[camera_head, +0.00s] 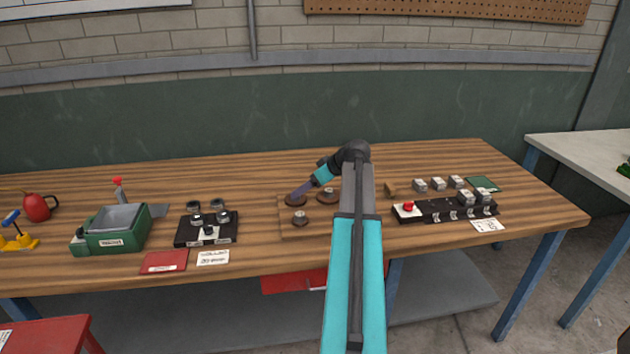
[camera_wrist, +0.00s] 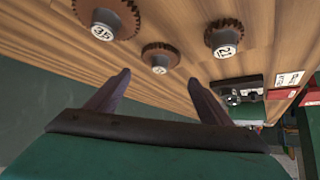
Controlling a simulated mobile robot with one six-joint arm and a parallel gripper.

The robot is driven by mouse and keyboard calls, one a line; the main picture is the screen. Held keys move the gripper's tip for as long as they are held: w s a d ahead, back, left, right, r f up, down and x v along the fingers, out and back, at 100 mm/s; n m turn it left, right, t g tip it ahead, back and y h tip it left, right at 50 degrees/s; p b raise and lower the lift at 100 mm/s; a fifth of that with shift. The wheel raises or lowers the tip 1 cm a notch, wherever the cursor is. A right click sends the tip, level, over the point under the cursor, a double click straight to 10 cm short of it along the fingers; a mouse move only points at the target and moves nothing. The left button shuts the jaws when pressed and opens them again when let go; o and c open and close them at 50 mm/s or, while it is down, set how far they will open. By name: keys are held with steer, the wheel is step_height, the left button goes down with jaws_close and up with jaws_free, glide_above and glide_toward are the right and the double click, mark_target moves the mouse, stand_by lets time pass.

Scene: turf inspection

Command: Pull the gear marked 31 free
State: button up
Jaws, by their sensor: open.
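Three brown toothed gears with pale numbered hubs stand on a wooden board (camera_head: 289,229). In the wrist view the middle gear (camera_wrist: 158,50) has a small blurred hub number that looks like 31. It lies ahead, between the fingertips as seen in the picture. A larger gear (camera_wrist: 108,14), marked about 35, is at upper left, and a gear marked 21 (camera_wrist: 224,38) is at upper right. My gripper (camera_wrist: 159,77) is open and empty. In the head view my gripper (camera_head: 296,194) is over the far left gear (camera_head: 295,201) and partly hides it; contact cannot be told.
Right gear (camera_head: 328,196) and front gear (camera_head: 300,221) stand close by. A black fixture (camera_head: 207,231) with metal parts and a green bin (camera_head: 108,234) are left. A black rail (camera_head: 446,211) with metal blocks is right. Bare tabletop lies behind the board.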

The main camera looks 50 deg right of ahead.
steer(key=shift+p+x, duration=0.65)
steer(key=shift+x, duration=3.3)
steer(key=c, duration=1.2)
steer(key=o, duration=0.3)
steer(key=shift+c, duration=0.9)
steer(key=shift+r+p, duration=0.35)
steer(key=shift+r, duration=1)
steer(key=shift+r+p, duration=0.7)
steer(key=shift+r, duration=1.6)
